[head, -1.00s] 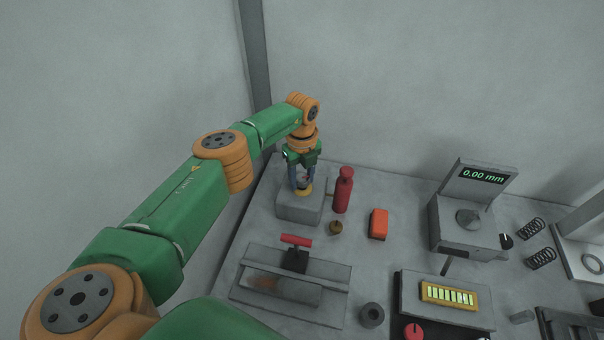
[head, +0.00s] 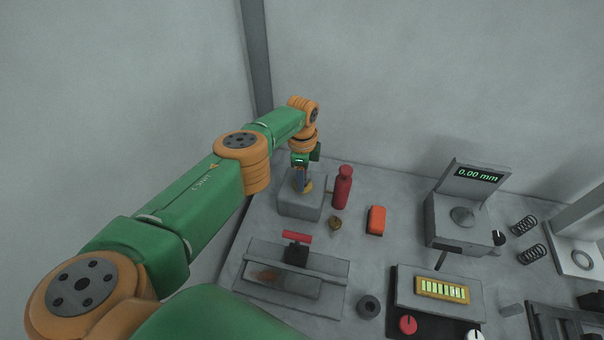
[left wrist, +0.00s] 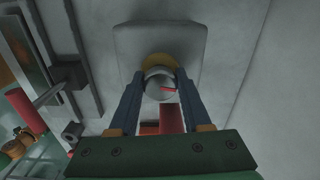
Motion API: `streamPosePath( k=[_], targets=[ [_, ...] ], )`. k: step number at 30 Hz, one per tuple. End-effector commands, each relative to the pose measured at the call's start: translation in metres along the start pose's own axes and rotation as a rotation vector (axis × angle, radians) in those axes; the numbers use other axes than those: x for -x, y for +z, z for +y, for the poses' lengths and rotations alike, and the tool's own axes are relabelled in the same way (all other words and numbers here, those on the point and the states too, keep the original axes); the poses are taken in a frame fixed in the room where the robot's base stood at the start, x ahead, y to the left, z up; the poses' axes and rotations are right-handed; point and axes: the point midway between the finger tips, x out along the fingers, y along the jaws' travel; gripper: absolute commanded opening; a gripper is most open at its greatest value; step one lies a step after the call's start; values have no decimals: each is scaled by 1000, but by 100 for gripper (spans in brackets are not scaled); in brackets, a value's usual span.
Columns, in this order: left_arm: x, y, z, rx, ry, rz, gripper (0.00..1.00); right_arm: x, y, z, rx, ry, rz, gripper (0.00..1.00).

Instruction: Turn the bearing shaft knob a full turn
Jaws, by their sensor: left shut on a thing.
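The bearing shaft knob (left wrist: 158,88) is a round silver-grey cap with a red mark pointing to the right in the left wrist view. It sits over a yellow ring (left wrist: 157,60) on a grey block (head: 301,209), which stands at the back left of the table. My left gripper (head: 304,187) comes down from above and is shut on the knob, one blue finger on each side. In the head view the fingers and wrist hide most of the knob. My right gripper is in neither view.
A grey fixture with a red handle (head: 297,237) stands in front. A gauge (head: 464,215) reads 0.00 mm.

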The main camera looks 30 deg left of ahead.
Motion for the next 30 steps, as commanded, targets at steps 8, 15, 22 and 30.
streamPosePath(
  k=[8,15,22,30],
  targets=[
    [1,0,-1,122,-2,1,0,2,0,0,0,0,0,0],
    [1,0,0,162,-2,1,0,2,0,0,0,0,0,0],
    [1,0,0,167,-2,1,0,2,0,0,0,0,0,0],
    [1,0,0,166,-2,1,70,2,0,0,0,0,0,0]
  ],
)
